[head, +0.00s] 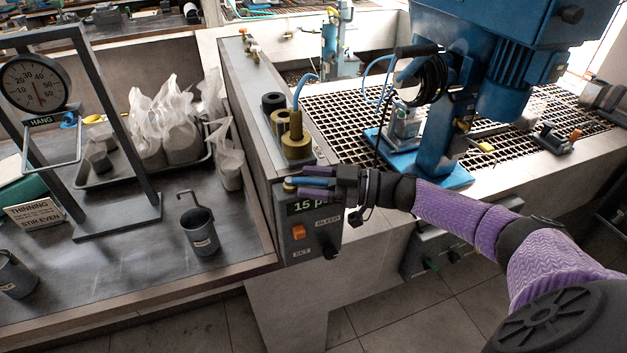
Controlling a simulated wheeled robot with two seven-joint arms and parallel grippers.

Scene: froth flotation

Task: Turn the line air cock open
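A grey control box (250,110) runs along the bench's right edge. Its front face has a lit "15" pressure display (308,205), an orange button (299,232) and a dark knob (328,250) near the labels "BLEED" and "SET". A small brass-yellow fitting (289,186) sits at its front top corner. I cannot read which fitting is the line air cock. My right gripper (304,181) reaches in from the right, its two purple fingers apart, one above the other. The fingertips are at the brass-yellow fitting; contact is unclear. My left gripper is not in view.
Brass cylinders (296,135) with a blue hose stand on the box top, close behind my gripper. Small red and brass fittings (248,42) line its far end. A blue machine (440,120) stands on the grating at right. A hanging scale (35,83) and grey cup (200,232) are left.

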